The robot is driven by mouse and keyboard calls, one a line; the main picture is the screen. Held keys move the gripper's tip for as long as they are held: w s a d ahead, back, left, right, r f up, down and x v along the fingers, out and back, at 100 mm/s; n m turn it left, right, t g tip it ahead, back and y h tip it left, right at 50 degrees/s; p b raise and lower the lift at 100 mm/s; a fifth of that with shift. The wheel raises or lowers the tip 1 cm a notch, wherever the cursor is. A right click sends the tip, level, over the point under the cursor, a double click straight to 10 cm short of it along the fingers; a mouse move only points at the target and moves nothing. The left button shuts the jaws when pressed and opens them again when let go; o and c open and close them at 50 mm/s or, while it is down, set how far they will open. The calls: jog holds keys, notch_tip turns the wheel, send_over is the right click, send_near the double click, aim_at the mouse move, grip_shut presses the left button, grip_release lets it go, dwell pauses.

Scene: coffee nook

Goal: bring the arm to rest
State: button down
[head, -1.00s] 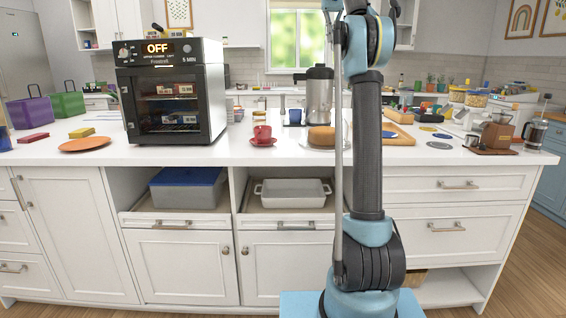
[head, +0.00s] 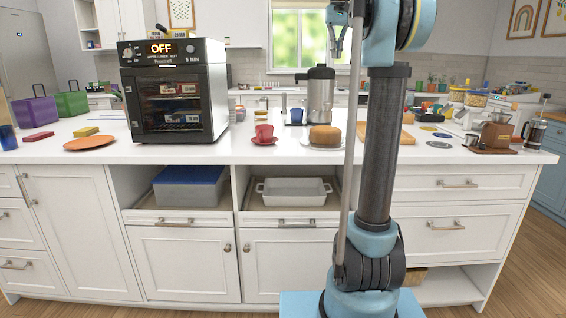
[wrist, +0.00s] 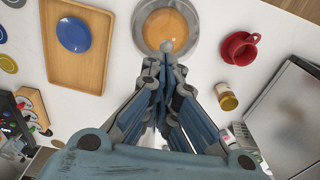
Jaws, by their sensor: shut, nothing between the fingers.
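My arm is raised at the right of centre in the head view, its upper part cut off by the top edge. My gripper (head: 337,52) hangs near the top of the head view, to the left of the arm. In the wrist view my gripper (wrist: 166,50) has its fingers together with nothing between them. Its tips overlap the near edge of a grey plate (wrist: 139,27) holding a round brown cake (wrist: 168,22). In the head view the cake (head: 324,137) sits on the counter, below and apart from the gripper.
A red cup (head: 264,131) on a saucer stands left of the cake. A black oven (head: 172,92) reading OFF stands farther left. A metal urn (head: 320,95) stands behind the cake. A wooden tray (wrist: 90,82) holds a blue plate (wrist: 73,34).

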jog(key=s+f, duration=1.1)
jog(key=f, duration=0.6)
jog(key=s+f+t, duration=0.1)
jog(key=s+f, duration=1.1)
jog(key=f, duration=0.5)
jog(key=s+f, duration=1.2)
jog(key=f, duration=0.5)
jog(key=shift+s+t, duration=0.15)
jog(key=shift+t, duration=0.15)
jog(key=shift+f, duration=0.1)
jog(key=shift+w+f, duration=0.2)
jog(key=shift+w, duration=0.25)
